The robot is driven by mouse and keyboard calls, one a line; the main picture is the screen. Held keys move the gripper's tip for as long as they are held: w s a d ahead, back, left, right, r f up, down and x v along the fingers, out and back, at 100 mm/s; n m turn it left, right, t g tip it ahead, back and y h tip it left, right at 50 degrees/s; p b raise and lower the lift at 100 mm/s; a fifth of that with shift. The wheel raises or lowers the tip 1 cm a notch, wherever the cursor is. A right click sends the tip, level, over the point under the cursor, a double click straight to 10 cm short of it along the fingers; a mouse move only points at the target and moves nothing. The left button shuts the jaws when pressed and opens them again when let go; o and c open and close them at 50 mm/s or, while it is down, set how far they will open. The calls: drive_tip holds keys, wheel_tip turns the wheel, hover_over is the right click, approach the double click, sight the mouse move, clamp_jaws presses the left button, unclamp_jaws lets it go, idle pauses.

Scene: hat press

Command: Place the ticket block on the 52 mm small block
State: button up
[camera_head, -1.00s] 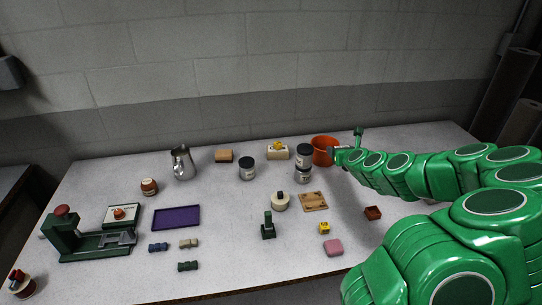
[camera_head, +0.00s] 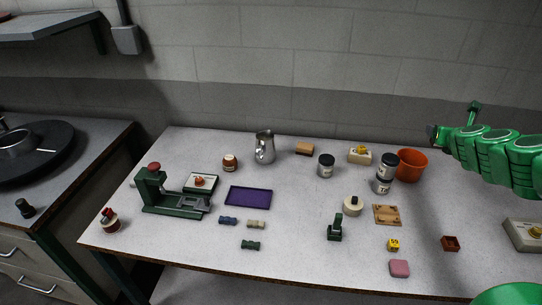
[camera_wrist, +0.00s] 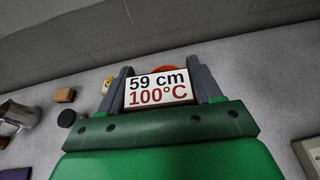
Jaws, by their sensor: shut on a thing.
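My gripper (camera_wrist: 160,90) is shut on the ticket block (camera_wrist: 158,88), a white block with "59 cm" in black and "100°C" in red facing the wrist camera. In the head view my gripper (camera_head: 433,134) is at the right, beyond and above the orange bucket in the picture, and the ticket block is not clearly seen there. I cannot tell which piece is the 52 mm small block. Small pieces on the table include a yellow cube (camera_head: 393,245) with a dark unreadable mark, a wooden block (camera_head: 305,149) and a cream round piece (camera_head: 351,207).
The orange bucket (camera_head: 411,165) stands beside two stacked jars (camera_head: 386,172). A metal pitcher (camera_head: 265,148), purple tray (camera_head: 248,197), green press (camera_head: 165,195) and dark green stand (camera_head: 335,230) occupy the table. Bare tabletop shows at the front middle. A wall runs behind.

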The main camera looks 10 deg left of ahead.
drive_tip(key=w+a+r+n+y, duration=0.1)
drive_tip(key=w+a+y, duration=0.15)
drive_tip(key=a, duration=1.25)
drive_tip(key=w+a+n+y, duration=0.1)
drive_tip(key=w+a+n, duration=0.15)
drive_tip(key=a, duration=1.35)
drive_tip(key=s+a+f+n+y, duration=0.1)
drive_tip(key=s+a, duration=0.2)
drive_tip(key=a, duration=0.7)
drive_tip(key=s+a+g+y, duration=0.1)
drive_tip(key=s+a, duration=0.2)
drive_tip(key=a, duration=0.7)
drive_tip(key=s+a+f+n+y, duration=0.1)
drive_tip(key=s+a, duration=0.3)
drive_tip(key=a, duration=0.6)
hover_over(229, 155)
drive_tip(key=f, duration=1.3)
drive_tip(key=shift+s+d+f, duration=0.1)
drive_tip(key=shift+s+d, duration=0.1)
drive_tip(key=shift+s, duration=0.1)
drive_tip(key=shift+w+a+f, duration=0.15)
drive_tip(key=shift+w+f, duration=0.05)
drive_tip(key=shift+f, duration=0.3)
drive_tip(key=shift+w+a+f, duration=0.15)
drive_tip(key=shift+w+f, duration=0.05)
drive_tip(key=shift+f, duration=1.45)
